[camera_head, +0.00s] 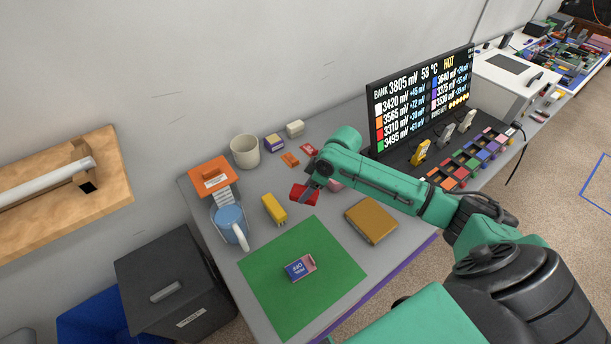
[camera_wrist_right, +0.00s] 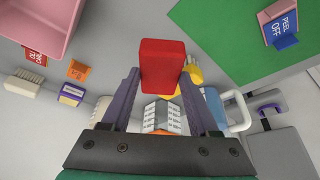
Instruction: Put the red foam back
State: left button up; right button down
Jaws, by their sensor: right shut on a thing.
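The red foam (camera_head: 304,194) is a small red block held above the grey table. My right gripper (camera_head: 314,184) is shut on it; the hand comes in from the right. In the right wrist view the red foam (camera_wrist_right: 163,62) sits between the tips of the two purple-grey fingers. The head view shows the foam over the table between the yellow block (camera_head: 274,209) and the pink container (camera_head: 335,185), which the arm partly hides. That pink container also shows at the top left of the wrist view (camera_wrist_right: 40,22). My left gripper is not in view.
A green mat (camera_head: 265,301) bears a pink-and-blue "PEEL OFF" block (camera_head: 300,267). A blue mug (camera_head: 229,226), orange-topped stack (camera_head: 212,172), cream cup (camera_head: 245,151) and brown box (camera_head: 371,220) stand around. A display (camera_head: 420,98) and a tray of coloured blocks (camera_head: 470,159) are at the right.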

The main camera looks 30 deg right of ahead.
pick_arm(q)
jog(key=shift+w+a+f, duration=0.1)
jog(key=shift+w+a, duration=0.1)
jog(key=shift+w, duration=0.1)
pick_arm(e)
jog(key=shift+n+g, duration=0.3)
jog(key=shift+n, duration=0.6)
jog(key=w+d, duration=0.1)
jog(key=w+d+r, duration=0.1)
jog(key=w, duration=0.1)
jog(key=shift+w+d+r, duration=0.15)
jog(key=shift+w+r, duration=0.05)
jog(key=shift+w, duration=0.05)
pick_arm(q)
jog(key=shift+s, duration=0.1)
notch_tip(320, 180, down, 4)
jog(key=b, duration=0.4)
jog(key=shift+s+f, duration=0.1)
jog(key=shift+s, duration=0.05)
pick_arm(e)
jog(key=shift+y, duration=0.3)
notch_tip(320, 180, down, 8)
jog(key=shift+r, duration=0.1)
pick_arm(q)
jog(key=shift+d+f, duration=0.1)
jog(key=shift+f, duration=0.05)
pick_arm(e)
jog(key=shift+f, duration=0.4)
jog(key=shift+c, duration=2.3)
grip_release()
